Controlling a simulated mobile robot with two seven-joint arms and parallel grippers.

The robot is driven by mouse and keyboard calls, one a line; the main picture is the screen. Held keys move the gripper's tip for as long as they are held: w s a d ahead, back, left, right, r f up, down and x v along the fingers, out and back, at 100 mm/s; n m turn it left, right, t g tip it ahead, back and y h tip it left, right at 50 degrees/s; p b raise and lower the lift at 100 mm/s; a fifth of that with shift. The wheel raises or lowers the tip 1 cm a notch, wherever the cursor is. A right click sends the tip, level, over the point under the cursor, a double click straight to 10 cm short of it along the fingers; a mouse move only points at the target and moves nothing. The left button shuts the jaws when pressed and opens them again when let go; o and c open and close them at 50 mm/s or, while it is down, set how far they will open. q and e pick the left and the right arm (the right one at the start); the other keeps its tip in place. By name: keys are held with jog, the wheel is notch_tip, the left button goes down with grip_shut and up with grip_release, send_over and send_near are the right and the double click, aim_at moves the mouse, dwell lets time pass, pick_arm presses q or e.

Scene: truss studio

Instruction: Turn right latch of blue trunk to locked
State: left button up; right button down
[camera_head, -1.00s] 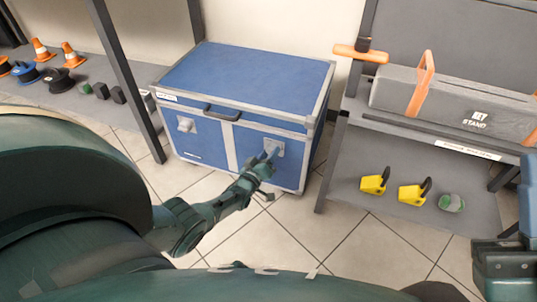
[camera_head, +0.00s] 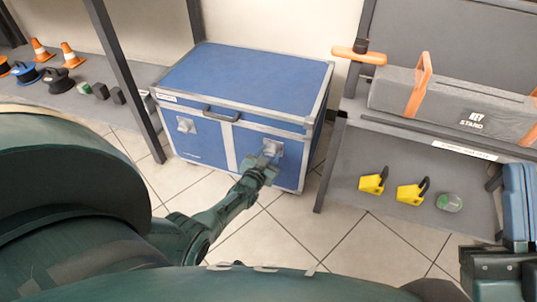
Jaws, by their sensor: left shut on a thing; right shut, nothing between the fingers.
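The blue trunk (camera_head: 205,150) stands on the floor in the middle, lid closed, with metal edges and a dark front handle (camera_head: 221,115). Its right latch (camera_head: 272,147) is a pale metal plate on the front. My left gripper (camera_head: 266,157) is at this latch, shut on its turning part, which the fingers mostly hide. The left latch (camera_head: 185,125) is free and in plain view. My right gripper (camera_head: 515,250) shows in part at the lower right edge, away from the trunk; its fingertips are not clearly seen.
A right shelf holds a grey case (camera_head: 450,103) with orange straps, and yellow weights (camera_head: 373,181) below. A left shelf has orange cones (camera_head: 41,50) and cable reels (camera_head: 57,76). A dark post (camera_head: 127,80) stands left of the trunk. The tiled floor before it is clear.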

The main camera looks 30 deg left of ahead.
pick_arm(q)
jog(key=shift+w+m, duration=0.1)
jog(key=shift+m, duration=0.9)
jog(key=shift+r, duration=0.1)
jog(key=o, duration=1)
jog(key=shift+d, duration=0.1)
